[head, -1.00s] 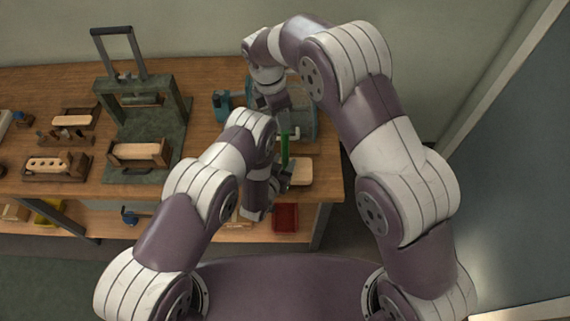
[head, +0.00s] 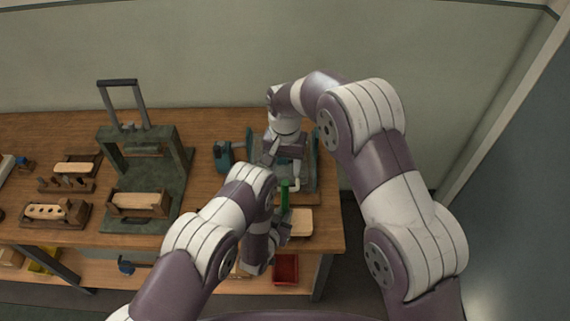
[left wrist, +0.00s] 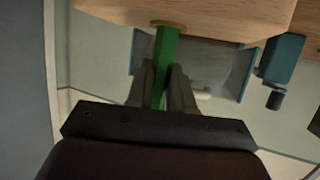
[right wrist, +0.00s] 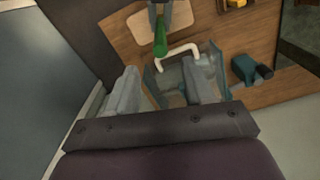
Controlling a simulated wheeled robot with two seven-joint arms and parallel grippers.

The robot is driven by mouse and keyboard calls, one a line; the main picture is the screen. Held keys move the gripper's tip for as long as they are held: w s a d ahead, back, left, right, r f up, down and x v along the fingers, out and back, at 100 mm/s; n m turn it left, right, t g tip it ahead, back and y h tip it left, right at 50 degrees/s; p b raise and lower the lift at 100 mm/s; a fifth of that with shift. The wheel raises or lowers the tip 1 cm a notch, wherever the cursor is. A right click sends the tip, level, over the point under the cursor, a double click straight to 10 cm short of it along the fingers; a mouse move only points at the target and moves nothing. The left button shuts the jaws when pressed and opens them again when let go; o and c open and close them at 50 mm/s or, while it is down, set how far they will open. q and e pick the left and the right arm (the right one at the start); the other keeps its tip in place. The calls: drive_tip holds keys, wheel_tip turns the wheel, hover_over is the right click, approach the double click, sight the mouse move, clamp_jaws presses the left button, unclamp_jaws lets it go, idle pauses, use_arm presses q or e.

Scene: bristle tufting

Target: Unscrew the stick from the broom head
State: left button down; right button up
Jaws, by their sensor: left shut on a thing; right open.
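The green stick (head: 284,190) stands over the right front of the bench. In the left wrist view the stick (left wrist: 165,50) meets a light wooden block, the broom head (left wrist: 225,22), at a round collar. The broom head also shows in the head view (head: 300,222). My left gripper (left wrist: 162,85) is shut on the stick, close to the block. In the head view my left gripper (head: 282,218) is partly hidden by its arm. My right gripper (right wrist: 163,92) is open and empty, apart from the stick. Whether the thread is engaged cannot be seen.
A grey-teal fixture (head: 310,165) with a white bent handle (right wrist: 180,54) is behind the stick. A teal tool (head: 223,156) stands left of it. A dark green press (head: 172,165) and wooden blocks fill the left. A red bin (head: 286,268) is on the lower shelf.

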sight(285, 191)
drive_tip(key=shift+m, duration=0.6)
drive_tip(key=shift+f+m, duration=0.15)
drive_tip(key=shift+m, duration=0.15)
wheel_tip(285, 191, down, 12)
drive_tip(key=shift+r, duration=0.15)
clamp_jaws()
drive_tip(key=n, duration=0.4)
idle(0.4)
drive_tip(key=shift+c, duration=0.3)
unclamp_jaws()
